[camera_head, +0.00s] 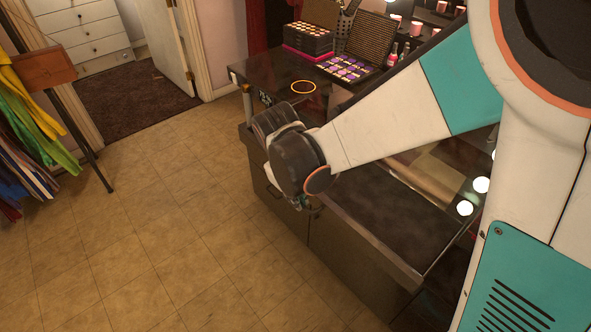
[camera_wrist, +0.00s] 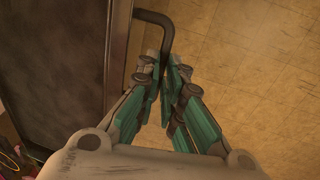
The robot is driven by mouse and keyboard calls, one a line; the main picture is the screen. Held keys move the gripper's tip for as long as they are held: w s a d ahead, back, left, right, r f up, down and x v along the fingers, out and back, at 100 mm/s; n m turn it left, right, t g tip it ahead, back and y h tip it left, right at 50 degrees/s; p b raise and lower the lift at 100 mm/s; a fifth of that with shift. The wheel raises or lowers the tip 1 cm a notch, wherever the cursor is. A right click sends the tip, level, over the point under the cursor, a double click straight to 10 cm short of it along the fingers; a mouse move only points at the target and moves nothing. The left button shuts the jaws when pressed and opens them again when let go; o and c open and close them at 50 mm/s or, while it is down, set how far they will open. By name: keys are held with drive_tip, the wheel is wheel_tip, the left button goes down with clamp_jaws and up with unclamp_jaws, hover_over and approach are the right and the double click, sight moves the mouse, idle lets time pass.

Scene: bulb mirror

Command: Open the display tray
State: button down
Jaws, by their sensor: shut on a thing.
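A dark vanity counter (camera_head: 395,215) stands at the middle right of the head view, its front facing the tiled floor. My gripper (camera_head: 298,202) is low against its front, mostly hidden behind my wrist. In the wrist view, my gripper (camera_wrist: 165,72) has its teal fingers closed around a dark bent bar handle (camera_wrist: 160,17). The handle juts from a dark panel (camera_wrist: 75,65) at the left of that view. I cannot tell clearly which part of the counter front is the display tray, or whether it stands open at all.
The tiled floor (camera_head: 170,220) at left is clear. A rack with colourful cloths (camera_head: 30,130) stands at far left.

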drive_tip(key=c, duration=1.7)
unclamp_jaws()
drive_tip(key=shift+w+d, duration=0.1)
